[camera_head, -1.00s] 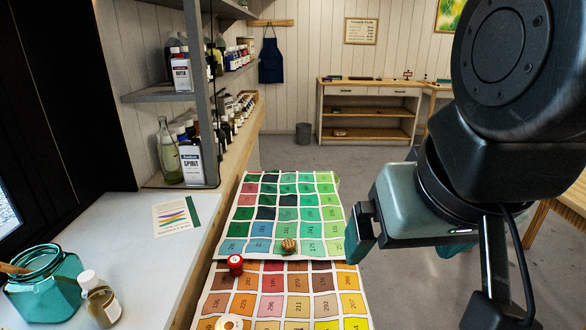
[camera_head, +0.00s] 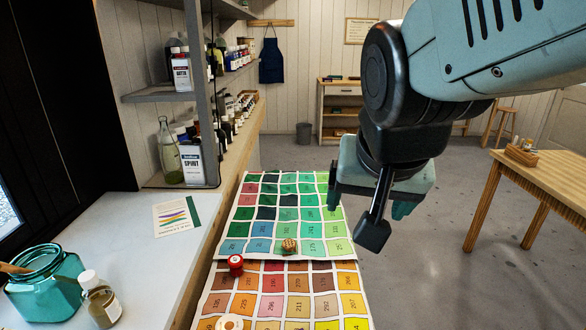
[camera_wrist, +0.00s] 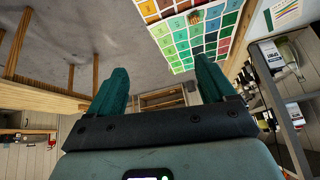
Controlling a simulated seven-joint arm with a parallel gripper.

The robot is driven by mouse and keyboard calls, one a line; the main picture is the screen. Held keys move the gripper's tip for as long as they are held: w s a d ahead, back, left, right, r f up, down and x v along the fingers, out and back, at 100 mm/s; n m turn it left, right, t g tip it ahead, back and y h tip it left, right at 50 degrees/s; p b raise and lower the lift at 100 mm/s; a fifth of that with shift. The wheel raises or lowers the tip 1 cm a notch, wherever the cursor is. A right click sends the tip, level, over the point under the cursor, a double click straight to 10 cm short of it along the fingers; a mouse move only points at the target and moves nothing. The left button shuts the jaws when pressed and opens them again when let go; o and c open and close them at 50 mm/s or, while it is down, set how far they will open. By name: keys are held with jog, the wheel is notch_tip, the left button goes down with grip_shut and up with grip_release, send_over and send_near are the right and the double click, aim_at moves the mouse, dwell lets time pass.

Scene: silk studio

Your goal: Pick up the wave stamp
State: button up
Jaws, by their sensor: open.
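A small brown patterned block (camera_head: 289,245) lies on the green colour chart (camera_head: 240,228), near its front edge. It may be the wave stamp; its pattern is too small to read. In the wrist view a small brown thing (camera_wrist: 194,17) shows on the chart near the top edge. My gripper (camera_head: 368,205) hangs above and to the right of the chart, apart from the block. In the wrist view its two teal fingers (camera_wrist: 162,72) stand wide apart with nothing between them.
A teal jar (camera_head: 46,290) and a small bottle (camera_head: 100,302) stand on the white counter. Shelves with bottles rise at left. A wooden table (camera_head: 505,190) stands at right over open floor.

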jog(key=w+a+f+m+t+y, duration=0.15)
jog(key=w+a+f+m, duration=0.35)
jog(key=w+f, duration=0.6)
jog(key=w+a+f+m+y, duration=0.35)
jog(key=w+f+m, duration=0.25)
jog(key=w+f, duration=0.45)
jog(key=w+a+f+m+t, duration=0.3)
jog(key=w+f+m, duration=0.2)
jog(key=f+m, duration=0.5)
jog(key=m+t+h, duration=0.2)
jog(key=m, duration=0.7)
send_near(289, 249)
jog(key=shift+w+a+f, duration=0.3)
jog(key=shift+w+f, duration=0.25)
jog(key=shift+w, duration=0.1)
jog(key=shift+w+d+f+m+t, duration=0.1)
jog(key=shift+d+f+m+t, duration=0.15)
jog(key=shift+f+m, duration=0.5)
jog(key=x, duration=1)
jog(key=shift+w+r, duration=0.1)
jog(key=shift+w, duration=0.15)
